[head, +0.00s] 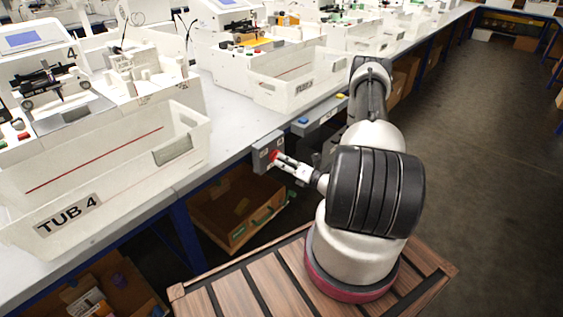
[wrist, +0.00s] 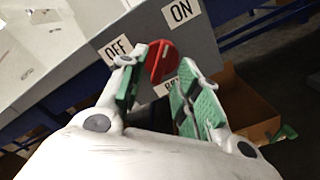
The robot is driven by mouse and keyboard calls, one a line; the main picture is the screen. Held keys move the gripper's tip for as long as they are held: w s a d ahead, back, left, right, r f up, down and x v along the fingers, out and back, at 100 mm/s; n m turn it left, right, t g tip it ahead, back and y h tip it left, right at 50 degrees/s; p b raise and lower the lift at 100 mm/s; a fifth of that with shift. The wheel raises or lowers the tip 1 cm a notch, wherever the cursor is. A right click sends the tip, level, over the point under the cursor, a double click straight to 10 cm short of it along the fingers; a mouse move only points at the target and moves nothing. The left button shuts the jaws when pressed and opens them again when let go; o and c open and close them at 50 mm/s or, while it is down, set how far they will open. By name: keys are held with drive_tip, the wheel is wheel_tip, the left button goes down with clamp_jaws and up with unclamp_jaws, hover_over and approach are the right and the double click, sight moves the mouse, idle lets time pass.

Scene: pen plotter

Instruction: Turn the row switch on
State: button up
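The row switch is a red rotary knob (head: 274,155) on a grey box (head: 262,158) at the bench's front edge. In the wrist view, the red knob (wrist: 161,60) shows near an OFF label (wrist: 117,48) on its left and an ON label (wrist: 181,10) at upper right. A third label below it is mostly hidden by a finger. My gripper (head: 280,162) faces the knob from the front. In the wrist view, my gripper (wrist: 158,76) has its green-padded fingers apart, one on each side of the knob. I cannot tell whether either finger touches it.
A white bin marked TUB 4 (head: 120,165) stands on the bench at left, and another tub (head: 300,85) farther back. Plotter machines line the bench. A cardboard box (head: 235,205) sits beneath. The aisle floor (head: 490,150) at right is clear.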

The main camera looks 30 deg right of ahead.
drive_tip(key=v, duration=1)
drive_tip(key=shift+s, duration=0.2)
drive_tip(key=shift+d, duration=0.1)
